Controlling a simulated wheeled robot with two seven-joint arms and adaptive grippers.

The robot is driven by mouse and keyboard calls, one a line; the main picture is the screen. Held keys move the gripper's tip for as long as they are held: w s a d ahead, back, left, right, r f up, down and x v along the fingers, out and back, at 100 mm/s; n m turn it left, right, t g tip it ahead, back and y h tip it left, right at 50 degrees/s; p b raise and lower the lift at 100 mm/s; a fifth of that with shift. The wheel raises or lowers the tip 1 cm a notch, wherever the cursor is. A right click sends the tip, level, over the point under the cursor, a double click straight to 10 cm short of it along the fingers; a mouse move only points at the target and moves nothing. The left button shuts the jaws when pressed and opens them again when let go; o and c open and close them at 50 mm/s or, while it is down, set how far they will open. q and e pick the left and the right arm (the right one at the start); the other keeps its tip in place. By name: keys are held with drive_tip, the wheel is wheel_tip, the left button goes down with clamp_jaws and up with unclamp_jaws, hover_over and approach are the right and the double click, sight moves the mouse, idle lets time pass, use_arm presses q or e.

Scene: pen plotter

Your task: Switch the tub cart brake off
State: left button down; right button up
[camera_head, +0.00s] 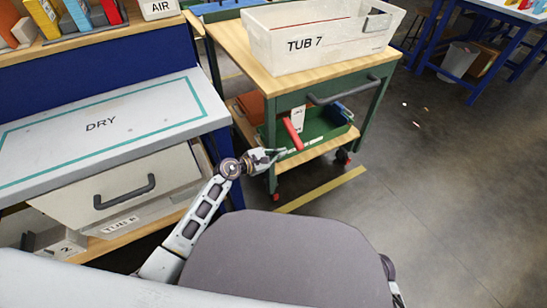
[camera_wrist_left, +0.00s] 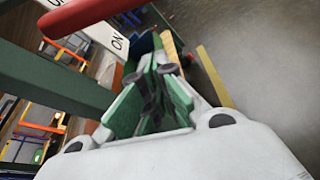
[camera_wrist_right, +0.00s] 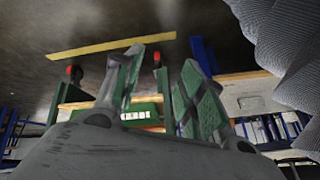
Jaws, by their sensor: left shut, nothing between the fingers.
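The tub cart (camera_head: 225,38) stands ahead, with a wooden top and green legs. Its brake lever is a red bar (camera_head: 292,134) at the near end, slanting down to the right in front of a white plate (camera_head: 298,117). In the left wrist view the red lever (camera_wrist_left: 90,10) crosses the upper left corner, and the white plate (camera_wrist_left: 112,40) reads ON. My left gripper (camera_head: 282,153) is shut and empty, just below the lever's lower end; contact is not clear. My right gripper (camera_wrist_right: 165,62) is open and empty in its wrist view; the head view hides its fingers.
A white bin marked TUB 7 (camera_head: 320,40) sits on the cart top. A green tray (camera_head: 318,135) is on the lower shelf. A bench with a DRY mat (camera_head: 100,126) and a handled drawer (camera_head: 130,190) is at left.

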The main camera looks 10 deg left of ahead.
sight(293, 134)
use_arm(q)
drive_tip(key=shift+w+d+r+b, duration=0.15)
drive_tip(key=shift+d+r+b, duration=0.1)
drive_tip(key=shift+d+r, duration=0.5)
drive_tip(key=shift+w+d+r+b, duration=0.1)
drive_tip(key=shift+d+r+b, duration=0.1)
drive_tip(key=shift+d+r, duration=0.45)
use_arm(e)
drive_tip(key=shift+w+a+f, duration=0.1)
drive_tip(key=shift+a+f, duration=0.1)
drive_tip(key=shift+f, duration=0.85)
